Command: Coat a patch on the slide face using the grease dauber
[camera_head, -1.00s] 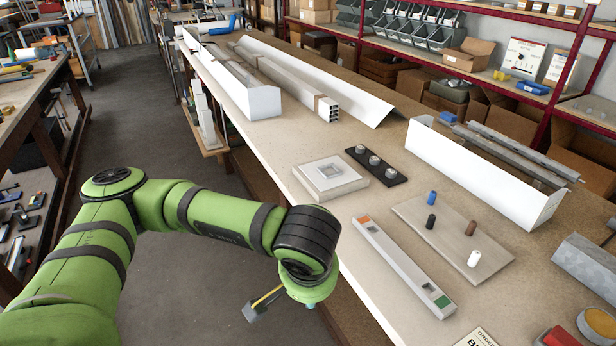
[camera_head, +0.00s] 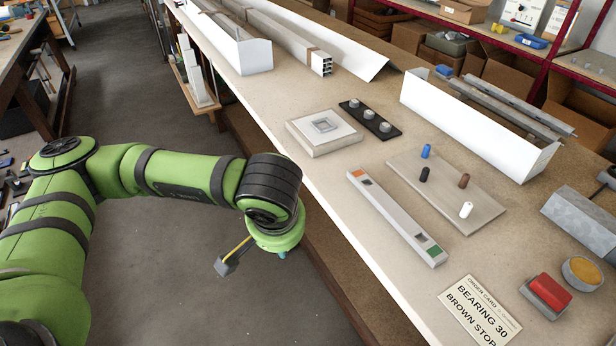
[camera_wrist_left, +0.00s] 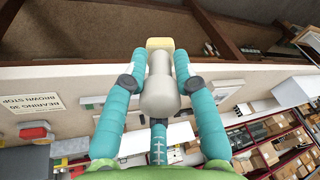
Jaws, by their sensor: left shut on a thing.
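My left gripper (camera_head: 282,254) hangs over the floor, just off the table's near edge, mostly hidden behind its wrist. A yellow rod with a grey block end (camera_head: 226,266), seemingly the grease dauber, sticks out from it to the left. In the left wrist view, the teal fingers (camera_wrist_left: 160,62) are shut around a pale, rounded body with a yellow end (camera_wrist_left: 159,44). A long grey bar (camera_head: 395,215) with an orange and a green end lies on the table. A square pale block (camera_head: 324,131) has a grey recessed square. I cannot tell which is the slide face. My right gripper is not in view.
A board with several coloured pegs (camera_head: 446,190), a black strip with three knobs (camera_head: 370,118) and white profiles (camera_head: 475,125) lie on the table. An order card (camera_head: 480,309), a red-topped block (camera_head: 548,293) and a round yellow-topped tin (camera_head: 583,271) are at right.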

